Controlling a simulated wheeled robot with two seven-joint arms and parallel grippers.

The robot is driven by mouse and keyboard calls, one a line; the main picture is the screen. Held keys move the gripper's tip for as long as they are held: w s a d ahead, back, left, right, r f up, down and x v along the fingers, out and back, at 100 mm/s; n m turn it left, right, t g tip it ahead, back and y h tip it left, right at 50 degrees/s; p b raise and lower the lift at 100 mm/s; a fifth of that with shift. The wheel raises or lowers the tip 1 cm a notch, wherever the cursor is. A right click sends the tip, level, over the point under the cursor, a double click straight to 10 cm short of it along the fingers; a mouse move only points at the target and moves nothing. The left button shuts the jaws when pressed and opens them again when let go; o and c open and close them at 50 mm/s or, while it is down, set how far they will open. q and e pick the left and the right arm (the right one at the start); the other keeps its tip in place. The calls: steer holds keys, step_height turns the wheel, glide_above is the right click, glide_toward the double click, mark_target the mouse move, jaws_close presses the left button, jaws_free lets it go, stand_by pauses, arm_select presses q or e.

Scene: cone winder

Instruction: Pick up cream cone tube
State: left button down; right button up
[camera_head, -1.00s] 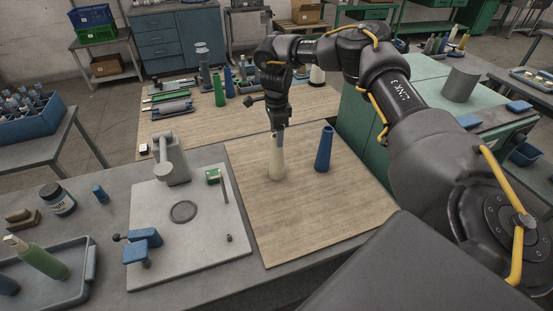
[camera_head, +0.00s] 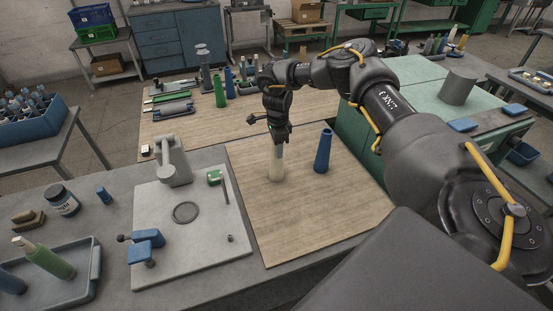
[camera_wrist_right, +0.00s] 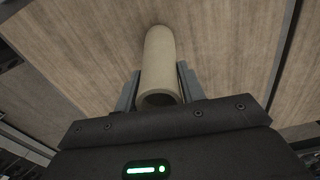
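The cream cone tube (camera_head: 276,168) stands upright on the wooden board, its wide end down. My right gripper (camera_head: 279,143) points down over its top and hides the upper end. In the right wrist view the cream cone tube (camera_wrist_right: 160,62) lies between the two fingers of my right gripper (camera_wrist_right: 160,82), its hollow end towards the camera. The fingers are spread along its sides with what look like narrow gaps; contact is not clear. My left gripper is not in view.
A blue cone (camera_head: 323,151) stands just right of the cream one. The wooden board (camera_head: 300,220) is otherwise bare in front. To the left is a pale plate (camera_head: 200,245) with a grey fixture (camera_head: 175,165) and blue clamp (camera_head: 145,243). Several cones stand on the table behind.

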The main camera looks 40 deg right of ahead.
steer(key=c, duration=0.5)
steer(key=shift+r+b, duration=0.4)
steer(key=shift+r, duration=0.05)
steer(key=r, duration=0.1)
steer(key=b, duration=0.1)
steer(key=r, duration=0.1)
steer(key=shift+s+a+r, duration=0.1)
steer(key=shift+a+r, duration=0.15)
steer(key=shift+r, duration=0.1)
steer(key=s+a+r+b, duration=0.1)
steer(key=s+a+r, duration=0.2)
steer(key=s+a+r+b, duration=0.1)
steer(key=s+a+r, duration=0.1)
steer(key=a+r, duration=0.1)
steer(key=s+a+r+b, duration=0.1)
steer(key=s+a+r, duration=0.2)
steer(key=a, duration=0.1)
steer(key=shift+s+a+r, duration=0.2)
steer(key=shift+s+r, duration=0.05)
steer(key=shift+s, duration=0.05)
